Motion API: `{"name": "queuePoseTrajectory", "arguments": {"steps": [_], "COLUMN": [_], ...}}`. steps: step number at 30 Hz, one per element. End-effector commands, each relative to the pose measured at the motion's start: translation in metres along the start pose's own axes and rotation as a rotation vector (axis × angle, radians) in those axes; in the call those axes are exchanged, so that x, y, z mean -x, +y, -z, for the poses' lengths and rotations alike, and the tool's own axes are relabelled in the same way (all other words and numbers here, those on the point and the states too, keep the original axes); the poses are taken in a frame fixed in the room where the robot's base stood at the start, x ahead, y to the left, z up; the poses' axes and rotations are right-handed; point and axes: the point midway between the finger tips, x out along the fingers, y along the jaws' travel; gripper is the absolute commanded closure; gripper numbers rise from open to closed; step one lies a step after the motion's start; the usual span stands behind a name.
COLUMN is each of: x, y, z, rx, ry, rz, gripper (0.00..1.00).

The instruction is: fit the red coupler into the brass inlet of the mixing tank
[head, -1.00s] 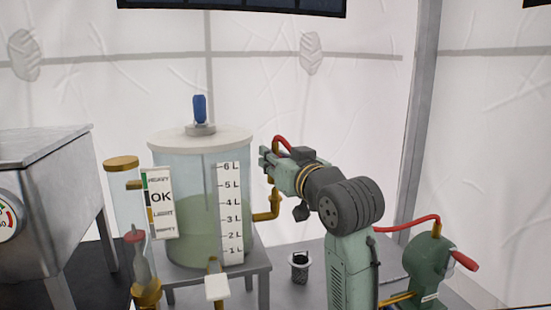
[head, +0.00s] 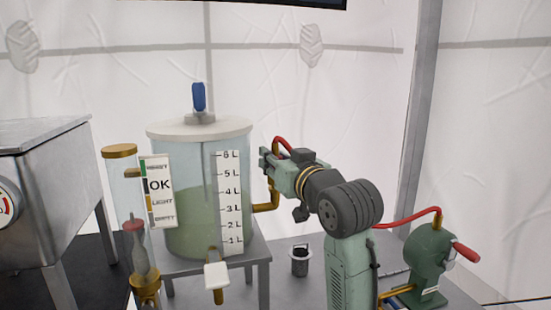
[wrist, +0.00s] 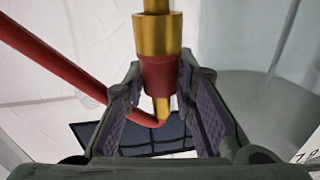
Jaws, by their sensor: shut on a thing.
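The red coupler (wrist: 160,75) is between my gripper's jaws in the wrist view, with a short brass stub and a red hose (wrist: 60,68) leading off it. My gripper (head: 266,158) is shut on it at the tank's right side. The brass inlet (head: 266,207) is a bent pipe on the right of the mixing tank (head: 190,225), rising toward my gripper. In the wrist view a wider brass end (wrist: 157,35) lines up with the coupler and appears to touch it. I cannot tell how deep they fit. My jaws hide the coupler in the head view.
The tank stands on a grey stand (head: 255,250). A green pump (head: 428,258) with a red hose is at the right. A small dark strainer cup (head: 300,262) sits behind my arm.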

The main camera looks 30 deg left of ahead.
Motion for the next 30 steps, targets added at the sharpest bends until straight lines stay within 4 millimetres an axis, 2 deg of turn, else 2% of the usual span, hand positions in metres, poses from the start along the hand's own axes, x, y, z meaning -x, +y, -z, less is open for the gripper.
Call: {"name": "queuePoseTrajectory", "arguments": {"steps": [12, 13, 23, 30], "x": [0.0001, 0.0002, 0.0001, 0.0], "y": [0.0006, 0.0005, 0.0005, 0.0006], "z": [-0.0112, -0.01, -0.01, -0.0104], "rx": [0.0, 0.0, 0.0, 0.0], "ry": [0.001, 0.001, 0.0, -0.001], "rz": [0.0, 0.0, 0.0, 0.0], "gripper": [1.0, 0.74, 0.52, 0.52]}}
